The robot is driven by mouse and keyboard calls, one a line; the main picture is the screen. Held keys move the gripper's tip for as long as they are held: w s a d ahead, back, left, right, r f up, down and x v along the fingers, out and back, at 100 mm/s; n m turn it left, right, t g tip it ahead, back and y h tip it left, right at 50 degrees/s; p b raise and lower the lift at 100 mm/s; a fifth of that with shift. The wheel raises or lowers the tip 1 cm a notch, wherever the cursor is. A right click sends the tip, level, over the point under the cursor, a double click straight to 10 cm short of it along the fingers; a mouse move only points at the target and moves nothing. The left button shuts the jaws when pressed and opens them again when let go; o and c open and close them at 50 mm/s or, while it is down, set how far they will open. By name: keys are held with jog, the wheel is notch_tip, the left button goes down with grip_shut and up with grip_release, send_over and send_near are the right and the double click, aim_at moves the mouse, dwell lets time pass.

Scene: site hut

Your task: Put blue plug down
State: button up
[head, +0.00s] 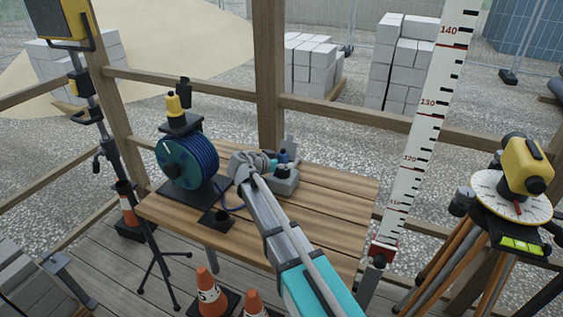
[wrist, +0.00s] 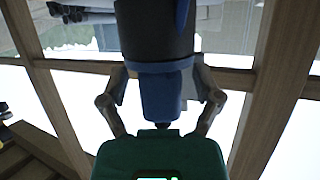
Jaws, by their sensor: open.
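The blue plug (wrist: 162,95) is in the wrist view, a blue body with a wide dark collar. It stands between the two fingers of my gripper (wrist: 163,80), which are spread apart on either side of it. In the head view my gripper (head: 268,165) is over the wooden table, beside a grey box (head: 287,184). A small blue part of the plug (head: 283,157) shows there at the box. My arm and gripper hide much of it, and I cannot tell how it rests.
A blue cable reel (head: 187,161) stands on the table (head: 325,208), with a yellow plug (head: 174,107) on its top plate. A small black holder (head: 216,217) is at the table's front. The right side of the table is clear. A measuring staff (head: 428,120) stands just right.

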jog(key=shift+r, duration=0.15)
jog(key=shift+r+p, duration=0.15)
jog(key=shift+p, duration=0.2)
jog(key=shift+s+a+r, duration=0.2)
jog(key=shift+s, duration=0.05)
jog(key=p+v, duration=0.4)
jog(key=v, duration=0.7)
jog(key=shift+s, duration=0.1)
